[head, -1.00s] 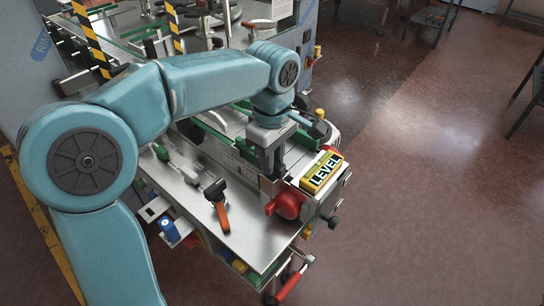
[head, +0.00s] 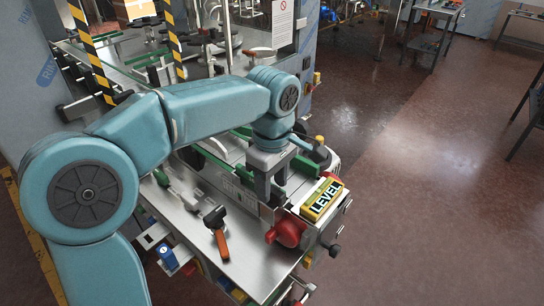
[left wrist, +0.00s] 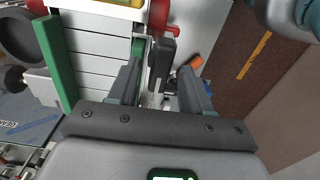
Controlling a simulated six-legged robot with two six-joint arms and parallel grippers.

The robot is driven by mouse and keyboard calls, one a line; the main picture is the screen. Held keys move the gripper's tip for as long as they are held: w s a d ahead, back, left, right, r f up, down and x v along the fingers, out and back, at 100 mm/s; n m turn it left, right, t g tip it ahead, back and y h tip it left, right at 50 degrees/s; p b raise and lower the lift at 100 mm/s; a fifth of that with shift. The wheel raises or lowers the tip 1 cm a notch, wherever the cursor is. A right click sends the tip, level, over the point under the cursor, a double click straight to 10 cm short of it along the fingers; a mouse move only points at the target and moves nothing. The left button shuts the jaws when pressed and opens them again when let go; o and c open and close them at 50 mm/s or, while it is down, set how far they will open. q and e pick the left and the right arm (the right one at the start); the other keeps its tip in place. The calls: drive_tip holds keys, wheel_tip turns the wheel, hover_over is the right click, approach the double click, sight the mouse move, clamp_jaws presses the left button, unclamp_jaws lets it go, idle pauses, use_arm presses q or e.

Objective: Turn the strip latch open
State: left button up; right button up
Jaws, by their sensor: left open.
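My left gripper (head: 268,188) points down over the conveyor end, beside the yellow box marked LEVEL (head: 322,198) and above the red knob (head: 286,232). In the left wrist view its two fingers (left wrist: 160,88) are apart, with nothing clamped between them. A dark grey upright bar (left wrist: 161,62) stands just beyond the fingertips, close to a red part (left wrist: 158,14). It may be the strip latch, but I cannot tell for sure. In the head view the gripper and wrist hide this area. My right gripper is in neither view.
An orange-handled mallet (head: 221,242) lies on the metal side shelf (head: 190,218). Green guide rails (head: 245,176) run along the conveyor. Striped yellow-black posts (head: 88,50) stand behind my arm. Open brown floor (head: 430,220) lies to the right.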

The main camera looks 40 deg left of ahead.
sight(272, 189)
use_arm(q)
wheel_tip(272, 189, up, 15)
drive_tip(key=p, duration=0.2)
drive_tip(key=shift+r, duration=0.15)
idle(0.4)
